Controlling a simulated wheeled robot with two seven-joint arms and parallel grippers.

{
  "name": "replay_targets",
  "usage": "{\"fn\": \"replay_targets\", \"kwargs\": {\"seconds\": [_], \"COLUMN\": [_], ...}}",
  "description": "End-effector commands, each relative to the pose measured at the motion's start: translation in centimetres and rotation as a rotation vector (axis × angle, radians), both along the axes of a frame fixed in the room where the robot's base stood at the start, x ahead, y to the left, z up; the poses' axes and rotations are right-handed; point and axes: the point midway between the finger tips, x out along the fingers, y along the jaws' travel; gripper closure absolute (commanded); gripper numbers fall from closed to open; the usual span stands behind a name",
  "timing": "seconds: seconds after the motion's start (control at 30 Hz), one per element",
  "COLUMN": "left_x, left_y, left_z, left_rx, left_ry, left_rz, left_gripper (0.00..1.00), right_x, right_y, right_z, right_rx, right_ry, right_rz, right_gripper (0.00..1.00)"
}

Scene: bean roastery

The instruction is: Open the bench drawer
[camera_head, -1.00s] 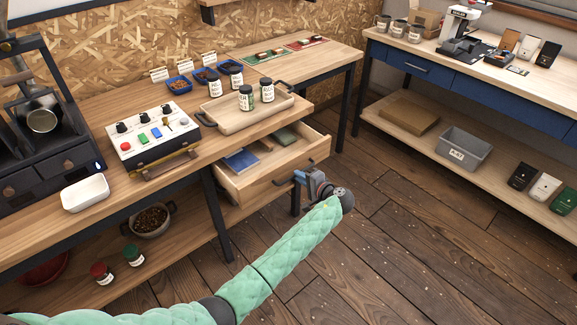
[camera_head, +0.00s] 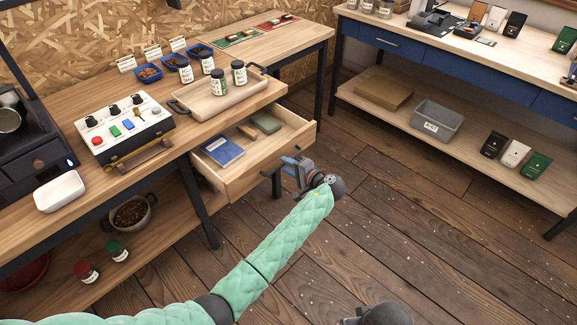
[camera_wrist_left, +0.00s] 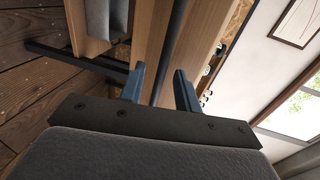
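The bench drawer (camera_head: 243,177) is pulled out from under the wooden bench top, its inside showing. Its dark handle (camera_head: 266,175) is on the front, partly hidden by my left gripper (camera_head: 290,165). In the left wrist view, the blue fingers of my left gripper (camera_wrist_left: 160,85) stand apart. A dark bar (camera_wrist_left: 172,45), apparently the handle, runs between them with gaps at both sides. Inside the drawer lie a blue notebook (camera_head: 222,150), a green item (camera_head: 266,123) and a small wooden piece (camera_head: 247,132). My right gripper's fingers do not show.
A wooden tray (camera_head: 212,102) with jars stands on the bench above the drawer. A control box (camera_head: 125,128) and white dish (camera_head: 60,191) stand to its left. A blue-fronted bench (camera_head: 450,70) is at right. The floor (camera_head: 420,220) between is clear.

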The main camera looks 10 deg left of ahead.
Motion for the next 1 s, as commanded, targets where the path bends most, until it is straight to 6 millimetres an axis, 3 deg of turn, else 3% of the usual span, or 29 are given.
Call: {"fn": "replay_targets", "kwargs": {"seconds": [0.37, 0.8, 1.0], "left_x": [-0.2, -3.7, -4.7], "left_y": [-0.4, -4.9, -6.0], "left_z": [0.1, 1.1, 1.6], "left_rx": [-0.001, -0.002, -0.001], "left_ry": [-0.001, 0.000, -0.001], "left_rz": [-0.001, -0.002, 0.000], "left_gripper": [0.67, 0.67, 0.67], "right_x": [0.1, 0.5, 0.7], "right_y": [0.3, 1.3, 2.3], "right_z": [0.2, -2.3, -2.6], "right_rx": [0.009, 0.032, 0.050], "right_ry": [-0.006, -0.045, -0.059], "right_rz": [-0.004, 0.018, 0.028], "right_gripper": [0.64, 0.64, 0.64]}}
